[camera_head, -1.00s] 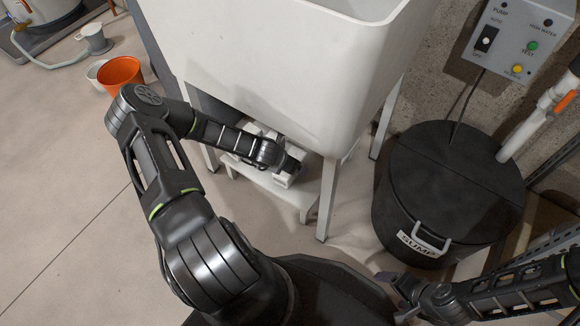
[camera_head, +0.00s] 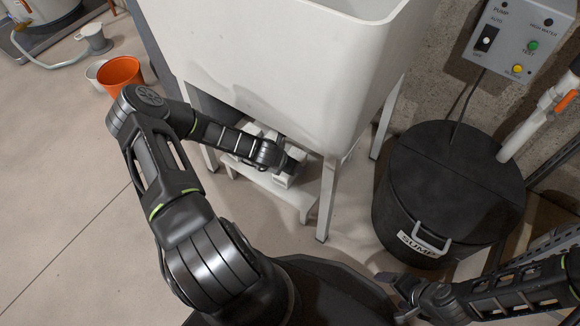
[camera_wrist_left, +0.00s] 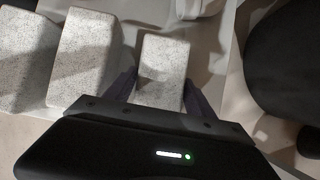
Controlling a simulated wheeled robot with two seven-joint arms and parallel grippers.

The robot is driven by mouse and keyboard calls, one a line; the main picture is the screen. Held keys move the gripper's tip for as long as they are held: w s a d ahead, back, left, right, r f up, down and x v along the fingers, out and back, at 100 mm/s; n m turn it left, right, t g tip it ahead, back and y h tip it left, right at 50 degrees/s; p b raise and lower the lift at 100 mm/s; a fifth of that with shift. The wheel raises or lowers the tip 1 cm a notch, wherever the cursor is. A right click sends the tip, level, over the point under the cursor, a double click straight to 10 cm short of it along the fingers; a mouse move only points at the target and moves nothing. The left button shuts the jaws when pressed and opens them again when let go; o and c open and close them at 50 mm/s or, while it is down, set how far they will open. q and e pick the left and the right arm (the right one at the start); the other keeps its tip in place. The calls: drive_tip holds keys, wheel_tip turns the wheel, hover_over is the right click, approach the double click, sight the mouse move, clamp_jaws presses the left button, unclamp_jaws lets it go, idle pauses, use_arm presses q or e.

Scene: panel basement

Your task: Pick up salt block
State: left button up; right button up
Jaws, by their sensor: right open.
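White speckled salt blocks show side by side in the left wrist view. One block (camera_wrist_left: 163,72) lies between the two fingers of my left gripper (camera_wrist_left: 160,88). I cannot tell whether both fingers touch it. Two more blocks (camera_wrist_left: 84,58) lie to its left, outside the fingers. In the head view my left gripper (camera_head: 288,166) reaches under the white tub, over the blocks (camera_head: 281,179) on a low white stand (camera_head: 262,182). Its fingers are mostly hidden there. My right gripper (camera_head: 397,290) is open and empty at the lower right, near the sump lid.
The white tub (camera_head: 270,85) stands on legs above the low stand, close over my left forearm. A front leg (camera_head: 327,200) stands just right of my left gripper. The black sump (camera_head: 450,185) is at right. An orange bucket (camera_head: 121,76) is at left. Open floor lies left.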

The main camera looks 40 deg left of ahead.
use_arm(q)
clamp_jaws()
idle(0.5)
drive_tip(key=shift+d, duration=0.1)
